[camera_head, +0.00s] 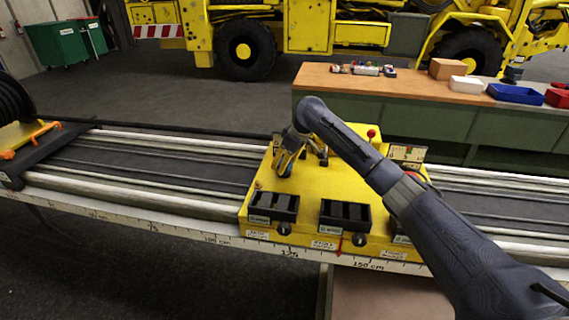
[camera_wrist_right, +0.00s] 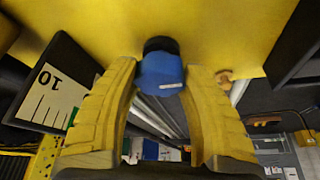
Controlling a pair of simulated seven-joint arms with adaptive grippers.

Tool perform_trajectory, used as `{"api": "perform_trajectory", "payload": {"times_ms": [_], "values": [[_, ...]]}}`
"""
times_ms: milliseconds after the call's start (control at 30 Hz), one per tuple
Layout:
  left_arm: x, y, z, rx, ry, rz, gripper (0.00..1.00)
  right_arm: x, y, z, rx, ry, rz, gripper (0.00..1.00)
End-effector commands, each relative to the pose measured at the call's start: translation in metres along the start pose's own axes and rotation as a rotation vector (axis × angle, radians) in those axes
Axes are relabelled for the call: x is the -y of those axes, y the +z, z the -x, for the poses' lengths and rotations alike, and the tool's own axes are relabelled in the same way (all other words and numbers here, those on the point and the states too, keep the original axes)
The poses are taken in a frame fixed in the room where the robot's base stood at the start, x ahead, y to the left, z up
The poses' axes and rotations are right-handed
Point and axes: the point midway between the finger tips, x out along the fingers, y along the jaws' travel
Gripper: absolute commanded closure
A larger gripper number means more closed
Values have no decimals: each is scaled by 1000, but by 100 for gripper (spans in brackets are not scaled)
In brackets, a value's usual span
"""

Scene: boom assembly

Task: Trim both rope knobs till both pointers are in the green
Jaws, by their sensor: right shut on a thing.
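My right gripper (camera_head: 289,160) reaches over the yellow console (camera_head: 310,187) from the right and points down at its left part. In the right wrist view the gripper (camera_wrist_right: 161,75) is shut on a blue knob (camera_wrist_right: 160,82) with a black base. A second gauge (camera_head: 407,153) stands at the console's right, with a small red mark. A red-orange part (camera_head: 412,175) below it is partly hidden by my arm. My left gripper is out of view.
Black trays (camera_head: 345,214) line the console's front edge. A red-topped lever (camera_head: 371,133) stands at the back. The console sits on long rails (camera_head: 150,195) with a centimetre scale. A workbench (camera_head: 430,88) with boxes stands behind.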

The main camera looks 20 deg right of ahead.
Motion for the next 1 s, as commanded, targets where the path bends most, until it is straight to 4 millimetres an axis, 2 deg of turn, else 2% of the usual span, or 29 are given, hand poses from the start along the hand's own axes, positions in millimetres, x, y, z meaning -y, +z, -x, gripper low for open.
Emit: {"api": "perform_trajectory", "payload": {"times_ms": [67, 100, 300, 667, 767, 1000], "values": [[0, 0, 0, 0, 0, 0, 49, 1, 0, -1, 0, -1, 0, 82], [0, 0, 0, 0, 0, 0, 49, 1, 0, -1, 0, -1, 0, 48], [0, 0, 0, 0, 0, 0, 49, 1, 0, -1, 0, -1, -1, 26], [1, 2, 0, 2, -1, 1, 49, -1, 0, 7, -1, 1, -1, 26], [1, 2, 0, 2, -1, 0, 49, -1, 0, 19, -2, 2, -1, 26], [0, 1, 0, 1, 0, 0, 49, -1, 0, 61, -1, 4, 1, 26]]}}
